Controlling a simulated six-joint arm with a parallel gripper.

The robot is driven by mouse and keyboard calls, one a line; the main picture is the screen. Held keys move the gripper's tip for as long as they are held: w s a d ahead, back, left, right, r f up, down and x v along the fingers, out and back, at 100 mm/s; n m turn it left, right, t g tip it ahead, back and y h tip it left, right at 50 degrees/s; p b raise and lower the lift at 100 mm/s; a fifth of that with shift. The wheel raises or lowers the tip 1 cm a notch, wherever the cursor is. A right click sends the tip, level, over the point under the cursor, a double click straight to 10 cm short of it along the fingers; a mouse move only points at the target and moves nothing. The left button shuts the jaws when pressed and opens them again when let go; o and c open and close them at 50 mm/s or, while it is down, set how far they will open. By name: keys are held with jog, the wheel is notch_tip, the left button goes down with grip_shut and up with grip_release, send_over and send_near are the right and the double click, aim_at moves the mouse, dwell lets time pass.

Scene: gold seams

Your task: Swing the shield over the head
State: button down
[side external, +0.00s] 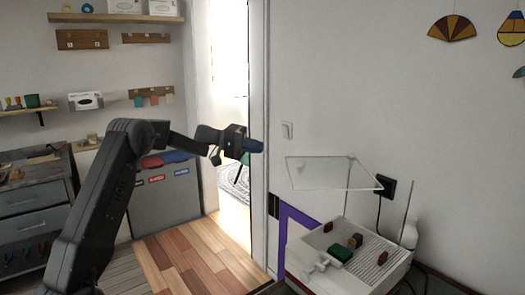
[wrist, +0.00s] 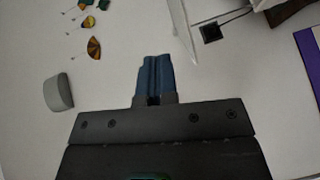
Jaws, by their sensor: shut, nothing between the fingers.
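The shield (side external: 333,174) is a clear, flat plate in the side external view. It is roughly level, raised above a white box-shaped machine (side external: 322,286). A small pale fitting (side external: 322,264) sits on the machine's left part; I cannot tell whether this is the head. My gripper (side external: 254,146) has blue fingertips, and is left of the shield and a little higher, apart from it. Its fingers are together and empty. In the wrist view my gripper (wrist: 154,72) points at the pale wall, with nothing between the fingers.
A black wall socket (side external: 387,187) with a cable is behind the shield, and a thin upright rod (side external: 408,201) stands at the machine's right. Small red, green and yellow pieces lie on the machine. Coloured fan-shaped ornaments (side external: 452,28) hang at upper right. Open air surrounds my gripper.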

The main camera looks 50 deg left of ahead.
aim_at(334, 187)
jog(key=shift+s+d+x, duration=0.25)
jog(key=shift+s+x, duration=0.1)
jog(key=shift+x, duration=1.45)
jog(key=shift+s+d+x, duration=0.25)
jog(key=shift+s+x, duration=0.1)
jog(key=shift+x, duration=1.4)
jog(key=shift+s+d+x, duration=0.25)
jog(key=shift+s+x, duration=0.15)
jog(key=shift+x, duration=1.4)
jog(key=shift+f, duration=0.15)
jog(key=shift+s+d+n+t+y, duration=0.25)
jog(key=shift+d+n+t, duration=0.2)
jog(key=shift+d, duration=0.3)
jog(key=shift+n+t+y, duration=0.35)
jog(key=shift+t+y, duration=0.1)
jog(key=d, duration=0.8)
jog(key=w+d, duration=0.1)
jog(key=d, duration=0.3)
jog(key=shift+w+d, duration=0.1)
jog(key=shift+d, duration=0.15)
jog(key=shift+w+d, duration=0.3)
jog(key=shift+d, duration=0.35)
